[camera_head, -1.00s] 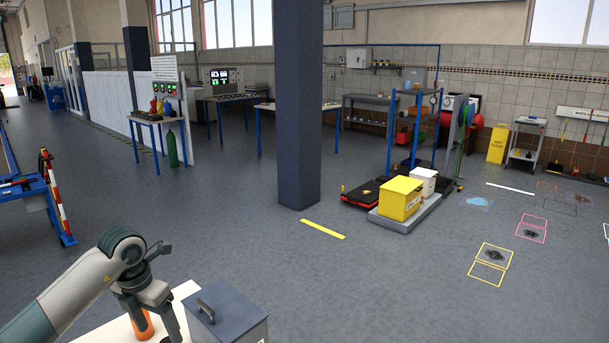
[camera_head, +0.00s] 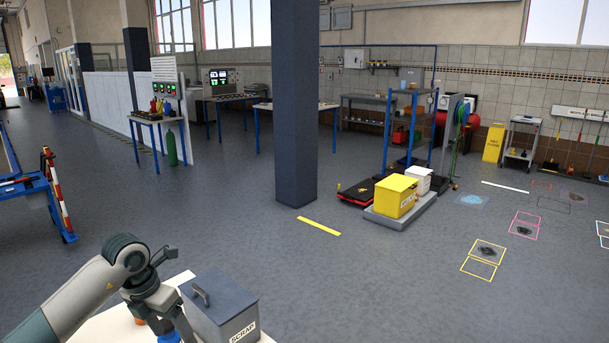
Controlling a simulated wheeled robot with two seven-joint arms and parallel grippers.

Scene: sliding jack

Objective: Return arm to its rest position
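My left arm (camera_head: 85,295) reaches in from the lower left, its elbow bent and its far end hanging down over a white table (camera_head: 92,331). My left gripper (camera_head: 172,322) is at the bottom edge, just left of a grey lidded box marked SCRAP (camera_head: 222,308). Its fingers are too small and overlapped to tell whether they are open. A blue object (camera_head: 168,336) shows right below it, cut off by the frame; I cannot tell whether it is held. A small orange object (camera_head: 140,321) is mostly hidden behind the arm. My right arm and gripper are not in view.
A dark blue pillar (camera_head: 294,110) stands on the floor ahead. A blue cart (camera_head: 30,188) is at the left. A yellow box (camera_head: 396,196) sits on a low platform (camera_head: 400,219) right of the pillar. The floor between table and pillar is clear.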

